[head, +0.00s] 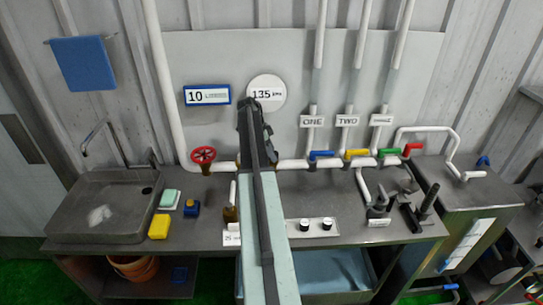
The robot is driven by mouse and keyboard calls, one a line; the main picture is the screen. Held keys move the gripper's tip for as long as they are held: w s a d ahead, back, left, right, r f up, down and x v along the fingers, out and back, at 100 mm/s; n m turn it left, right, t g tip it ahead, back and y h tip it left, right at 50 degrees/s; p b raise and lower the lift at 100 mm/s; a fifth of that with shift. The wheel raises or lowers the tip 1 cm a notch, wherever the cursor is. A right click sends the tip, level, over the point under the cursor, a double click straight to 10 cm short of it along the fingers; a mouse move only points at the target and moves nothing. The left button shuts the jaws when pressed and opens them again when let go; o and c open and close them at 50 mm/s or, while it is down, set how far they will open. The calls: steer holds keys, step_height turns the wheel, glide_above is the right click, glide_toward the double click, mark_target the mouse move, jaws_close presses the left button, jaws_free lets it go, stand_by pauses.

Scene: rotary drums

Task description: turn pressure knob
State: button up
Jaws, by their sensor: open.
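No knob in view carries a readable pressure label. A round white display (266,92) on the wall reads "135" with a small unit that looks like kPa. My gripper (249,108) is raised in front of the wall board, just below and left of that display, and overlaps its lower left edge. It is open with nothing seen in it, well above and apart from the knobs.
A red handwheel (204,155) and blue, yellow, green and red valve handles (357,154) line the wall pipe. A sink (105,208), yellow sponge (159,227) and blue item (192,208) lie left. Dark tools (425,205) stand right. My arm hides the counter's middle.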

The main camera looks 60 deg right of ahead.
steer(key=shift+s+d+f, duration=0.1)
steer(key=shift+f, duration=0.35)
steer(key=shift+r, duration=0.1)
steer(key=c, duration=1.3)
steer(key=shift+d, duration=0.1)
steer(key=shift+c, duration=0.3)
